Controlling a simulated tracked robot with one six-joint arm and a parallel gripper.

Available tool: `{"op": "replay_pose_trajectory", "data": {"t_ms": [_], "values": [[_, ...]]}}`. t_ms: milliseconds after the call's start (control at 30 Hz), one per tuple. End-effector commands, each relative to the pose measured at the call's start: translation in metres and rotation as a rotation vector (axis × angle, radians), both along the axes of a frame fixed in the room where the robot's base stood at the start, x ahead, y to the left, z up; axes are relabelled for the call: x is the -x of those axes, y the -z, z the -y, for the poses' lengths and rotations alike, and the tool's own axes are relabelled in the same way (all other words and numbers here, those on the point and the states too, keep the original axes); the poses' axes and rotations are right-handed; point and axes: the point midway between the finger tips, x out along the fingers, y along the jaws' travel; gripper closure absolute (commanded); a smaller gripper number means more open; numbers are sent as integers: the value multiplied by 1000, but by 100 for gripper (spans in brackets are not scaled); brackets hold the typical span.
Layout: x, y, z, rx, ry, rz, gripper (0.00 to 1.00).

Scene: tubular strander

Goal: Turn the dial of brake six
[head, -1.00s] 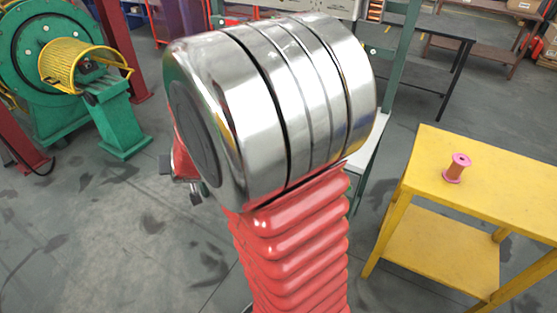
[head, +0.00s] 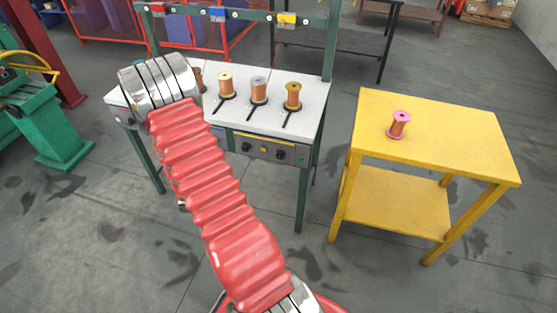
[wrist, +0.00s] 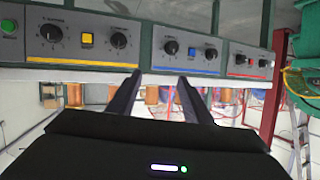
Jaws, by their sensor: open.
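A row of grey control panels runs across the top of the wrist view: a yellow-striped panel (wrist: 68,45), a blue-striped panel (wrist: 188,66) and a red-striped panel (wrist: 246,72). Black dials sit on them, among them the yellow panel's outer dial (wrist: 51,33) and inner dial (wrist: 119,40), and two on the blue panel (wrist: 171,47). The labels are too small to read, so I cannot tell which dial is brake six. My gripper (wrist: 160,75) is open and empty, its tips just below the gap between the yellow and blue panels. The arm hides it in the head view.
The panels line the front of a white bench (head: 228,113) carrying several spools, including a copper one (head: 293,96). A yellow table (head: 440,130) with a pink spool (head: 400,122) stands to the right. A green machine (head: 45,130) is at the left. Floor between is clear.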

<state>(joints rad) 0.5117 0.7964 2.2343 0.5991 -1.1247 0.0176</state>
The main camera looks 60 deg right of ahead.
Motion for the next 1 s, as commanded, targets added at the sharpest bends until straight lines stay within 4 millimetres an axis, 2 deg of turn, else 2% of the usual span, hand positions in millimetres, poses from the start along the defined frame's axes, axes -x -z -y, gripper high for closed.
{"op": "replay_pose_trajectory", "data": {"t_ms": [33,300,633,800,1000], "values": [[13,13,8,20,31,-10,54],[81,56,38,166,167,-52,54],[166,94,45,354,291,-134,54],[187,101,42,409,316,-159,54],[191,101,42,422,321,-163,54]]}}
